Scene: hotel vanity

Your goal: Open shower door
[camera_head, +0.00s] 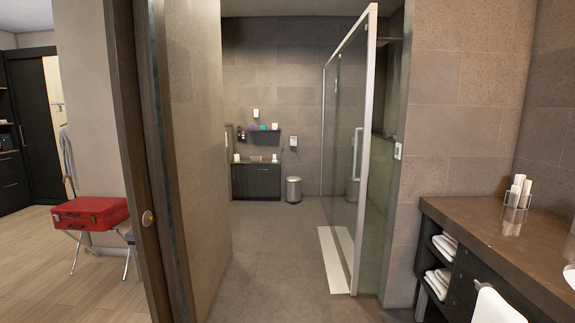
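The shower door (346,150) is a glass panel in a white frame, right of the middle in the head view. Its near upright edge stands close to the tiled wall on the right. A vertical white handle (356,152) is on the glass. A pale strip (336,258) lies on the floor along the foot of the panel. I cannot tell whether the door is shut or partly open. Neither of my grippers shows in the head view.
A tiled wall and brown door edge (146,217) stand at the left. A vanity counter (490,232) with towels is at the right. A bin (293,189) and cabinet (256,181) are at the back. The grey floor (266,255) between is clear.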

